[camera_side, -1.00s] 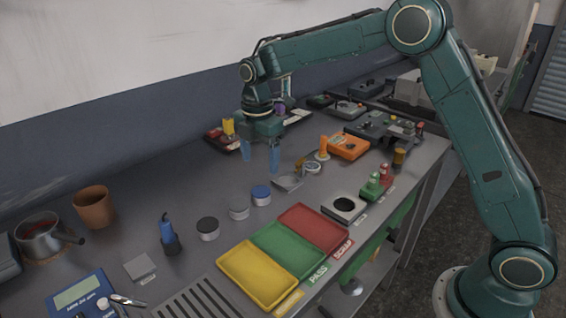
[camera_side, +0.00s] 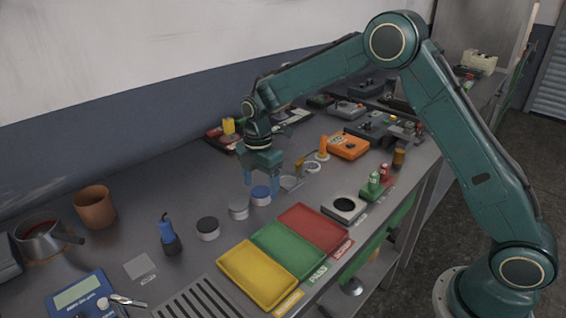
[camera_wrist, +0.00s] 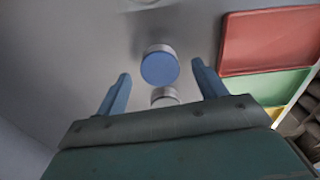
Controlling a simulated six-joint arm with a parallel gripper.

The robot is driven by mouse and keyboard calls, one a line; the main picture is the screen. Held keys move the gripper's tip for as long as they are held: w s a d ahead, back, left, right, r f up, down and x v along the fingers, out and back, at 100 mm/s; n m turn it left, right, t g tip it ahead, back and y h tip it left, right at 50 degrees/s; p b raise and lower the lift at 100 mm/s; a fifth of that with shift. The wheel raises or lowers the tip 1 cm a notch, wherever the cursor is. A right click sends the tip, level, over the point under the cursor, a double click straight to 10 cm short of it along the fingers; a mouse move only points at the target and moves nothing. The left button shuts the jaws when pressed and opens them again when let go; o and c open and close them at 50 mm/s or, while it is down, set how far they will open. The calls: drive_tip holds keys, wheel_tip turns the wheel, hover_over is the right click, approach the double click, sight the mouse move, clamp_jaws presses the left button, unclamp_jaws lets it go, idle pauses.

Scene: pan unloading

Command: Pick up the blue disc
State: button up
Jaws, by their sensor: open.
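The blue disc (camera_side: 261,193) is a short cylinder with a blue top and a pale side, on the grey bench at the end of a row of similar discs. In the wrist view the blue disc (camera_wrist: 159,66) lies just beyond the fingertips, between their lines. My gripper (camera_side: 262,182) is open, pointing down, very near the disc in the side view. In the wrist view my gripper (camera_wrist: 160,82) shows two blue fingers spread apart with nothing between them but a grey disc (camera_wrist: 164,96) on the bench below.
A grey-topped disc (camera_side: 239,207) and a black-topped disc (camera_side: 208,228) stand to the left. Red (camera_side: 314,207), green and yellow (camera_side: 227,272) trays lie in front.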

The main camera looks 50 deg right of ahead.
drive_tip(key=shift+f, duration=0.9)
drive_tip(key=c, duration=1.1)
